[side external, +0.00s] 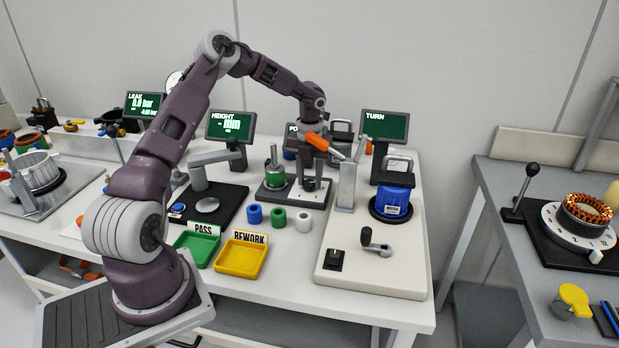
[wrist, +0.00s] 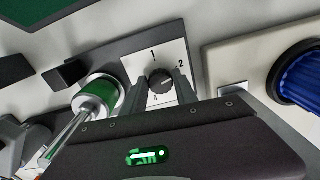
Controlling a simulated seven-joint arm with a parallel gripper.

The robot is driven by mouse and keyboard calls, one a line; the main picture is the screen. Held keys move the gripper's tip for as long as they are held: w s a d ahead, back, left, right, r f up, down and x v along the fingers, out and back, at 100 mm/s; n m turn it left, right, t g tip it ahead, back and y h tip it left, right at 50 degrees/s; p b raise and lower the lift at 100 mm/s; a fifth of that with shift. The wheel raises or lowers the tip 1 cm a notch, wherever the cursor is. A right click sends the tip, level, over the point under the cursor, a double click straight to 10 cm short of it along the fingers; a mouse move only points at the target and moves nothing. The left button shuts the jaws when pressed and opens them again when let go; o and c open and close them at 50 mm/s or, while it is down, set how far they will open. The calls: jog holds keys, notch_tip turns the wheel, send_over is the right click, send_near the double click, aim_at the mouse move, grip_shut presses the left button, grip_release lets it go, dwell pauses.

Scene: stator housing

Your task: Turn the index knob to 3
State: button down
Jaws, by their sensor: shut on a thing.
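The index knob (wrist: 160,79) is dark and round with a ridged edge. It sits on a white dial plate (wrist: 135,62) marked 1 at the top and 2 at the upper right in the wrist view. Other marks below are partly hidden by my gripper. I cannot make out clearly which number the knob points to. My gripper (wrist: 159,86) has its two fingers on either side of the knob and is shut on it. In the side view my gripper (side external: 311,178) points down over the dial plate (side external: 303,195), and it hides most of the knob.
A green cylinder with a metal rod (side external: 275,172) stands close left of the dial. Blue, green and white rings (side external: 278,216) lie in front. An orange-handled clamp (side external: 322,143) and a blue housing (side external: 393,202) stand to the right. Green (side external: 197,250) and yellow (side external: 240,260) trays are nearer.

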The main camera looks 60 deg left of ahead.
jog(key=m, duration=0.6)
jog(key=shift+d, duration=0.1)
jog(key=m, duration=0.6)
jog(key=shift+d, duration=0.1)
jog(key=shift+m, duration=0.4)
jog(key=c, duration=1)
grip_release()
jog(key=shift+o, duration=0.2)
